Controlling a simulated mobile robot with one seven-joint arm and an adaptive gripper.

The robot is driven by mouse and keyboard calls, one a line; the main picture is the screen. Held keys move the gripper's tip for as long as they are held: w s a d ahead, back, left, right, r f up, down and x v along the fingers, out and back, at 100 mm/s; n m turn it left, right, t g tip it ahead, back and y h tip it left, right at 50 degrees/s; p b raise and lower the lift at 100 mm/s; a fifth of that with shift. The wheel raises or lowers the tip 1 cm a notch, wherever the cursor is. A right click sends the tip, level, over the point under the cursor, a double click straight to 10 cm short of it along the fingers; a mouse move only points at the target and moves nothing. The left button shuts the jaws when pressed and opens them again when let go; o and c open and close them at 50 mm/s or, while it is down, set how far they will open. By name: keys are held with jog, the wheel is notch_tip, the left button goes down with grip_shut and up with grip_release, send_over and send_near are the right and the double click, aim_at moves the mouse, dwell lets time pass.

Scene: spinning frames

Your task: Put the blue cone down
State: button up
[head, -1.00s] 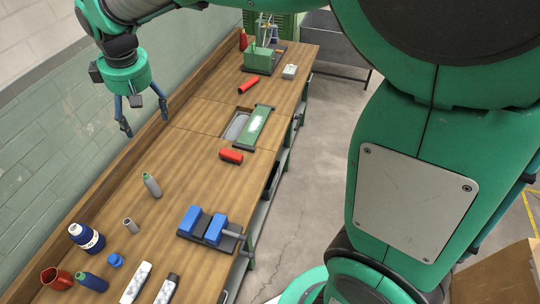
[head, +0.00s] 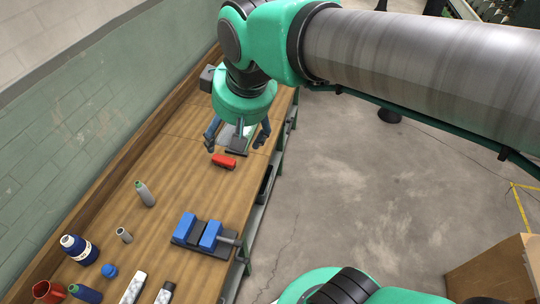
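My gripper (head: 237,142) hangs over the right part of the wooden bench, its two blue-grey fingers spread apart. I see nothing held between them; a pale and dark thing on the bench shows behind. I cannot make out a clear blue cone. The blue things at the near left of the bench are a dark blue container with a white band (head: 80,249), a small blue piece (head: 109,271) and a blue cylinder-like item (head: 87,294) cut by the lower edge. All stand well apart from my gripper.
A vise with blue jaws (head: 206,233) sits at the bench's front edge. A red block (head: 223,161) lies just below my gripper in the picture. A grey bottle with a green top (head: 145,194) and a grey cup (head: 124,235) stand mid-bench. The bench between them is bare.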

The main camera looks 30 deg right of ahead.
jog(key=s+d+f+m, duration=0.2)
jog(key=s+d+f, duration=0.1)
jog(key=s, duration=0.6)
jog(key=shift+s+d+f+m+t+h, duration=0.15)
jog(key=shift+s+d+m+t+h, duration=0.2)
jog(key=shift+d, duration=0.5)
jog(key=shift+w, duration=0.15)
notch_tip(320, 180, down, 16)
jog(key=b, duration=1.6)
